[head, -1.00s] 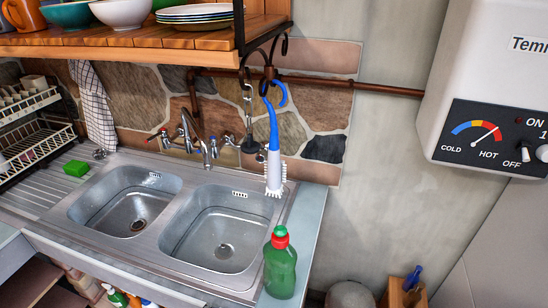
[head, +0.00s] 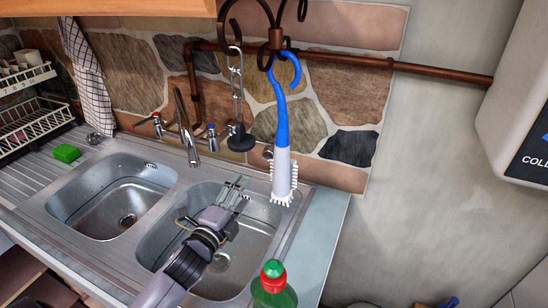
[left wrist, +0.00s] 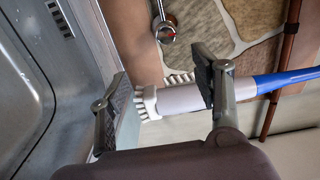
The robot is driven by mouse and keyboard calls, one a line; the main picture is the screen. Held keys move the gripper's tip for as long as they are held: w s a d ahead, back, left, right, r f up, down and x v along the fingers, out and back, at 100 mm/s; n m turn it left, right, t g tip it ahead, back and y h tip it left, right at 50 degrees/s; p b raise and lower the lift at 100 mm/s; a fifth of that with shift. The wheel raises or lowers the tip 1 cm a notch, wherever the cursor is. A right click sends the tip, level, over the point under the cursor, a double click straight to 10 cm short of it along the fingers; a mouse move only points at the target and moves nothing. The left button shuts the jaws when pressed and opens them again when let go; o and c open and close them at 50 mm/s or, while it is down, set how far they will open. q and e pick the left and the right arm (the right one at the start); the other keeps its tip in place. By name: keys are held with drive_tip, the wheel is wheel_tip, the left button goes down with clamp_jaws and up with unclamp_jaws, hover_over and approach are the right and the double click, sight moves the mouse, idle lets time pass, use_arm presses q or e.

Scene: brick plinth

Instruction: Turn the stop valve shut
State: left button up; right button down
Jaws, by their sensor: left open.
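My left gripper (head: 240,192) is open and empty above the right sink basin, its fingers pointing toward the stone back wall. In the left wrist view its two fingers (left wrist: 162,92) stand apart, with a dish brush showing beyond them. A small round chrome fitting (head: 268,153) sits low on the wall, partly hidden by the brush; it may be the stop valve, but I cannot tell. My right gripper is not in view.
The blue-and-white brush (head: 283,140) hangs from a dark hook, close right of my left gripper. A faucet (head: 186,128) with red and blue taps and a hanging plug (head: 240,138) are behind the sink. A green bottle (head: 273,288) stands at the front right.

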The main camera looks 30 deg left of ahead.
use_arm(q)
drive_tip(key=p, duration=0.2)
approach(267, 156)
drive_tip(key=w+p, duration=0.1)
drive_tip(key=w, duration=0.7)
drive_tip(key=shift+w+a+f, duration=0.1)
drive_tip(key=shift+w+a, duration=0.05)
drive_tip(key=shift+w, duration=0.15)
drive_tip(key=shift+w+f, duration=0.1)
drive_tip(key=shift+w, duration=0.45)
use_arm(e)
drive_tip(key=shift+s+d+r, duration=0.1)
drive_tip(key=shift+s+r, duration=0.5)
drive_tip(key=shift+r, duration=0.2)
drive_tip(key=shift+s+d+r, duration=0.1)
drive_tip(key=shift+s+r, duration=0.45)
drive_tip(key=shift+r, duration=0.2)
use_arm(q)
drive_tip(key=c, duration=1.2)
drive_tip(key=shift+o, duration=0.2)
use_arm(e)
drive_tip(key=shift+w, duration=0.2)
